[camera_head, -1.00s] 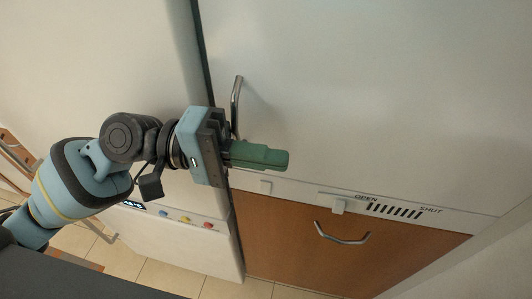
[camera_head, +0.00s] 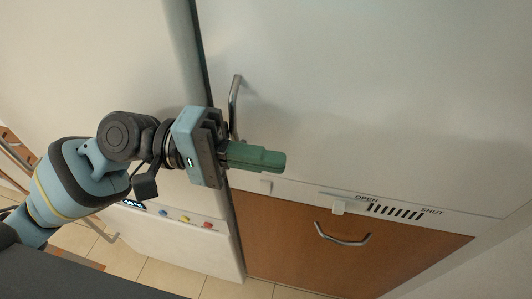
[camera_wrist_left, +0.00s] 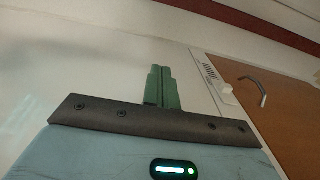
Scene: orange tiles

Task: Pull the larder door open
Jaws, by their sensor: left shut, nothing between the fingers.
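The larder door (camera_head: 370,90) is a large white panel filling the upper right of the head view. A vertical metal bar handle (camera_head: 235,100) stands near its left edge, beside a dark seam. My left gripper (camera_head: 283,160) has its green fingers pressed together with nothing between them. In the left wrist view the closed fingers (camera_wrist_left: 162,80) point at the white surface, and the handle is not visible there. My right gripper is out of view.
Below the door is a white strip with a slider (camera_head: 338,208) and OPEN and SHUT labels. Under it is a wooden drawer front (camera_head: 300,250) with a metal handle (camera_head: 342,238). A white appliance with coloured buttons (camera_head: 185,219) stands left. Tiled floor shows below.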

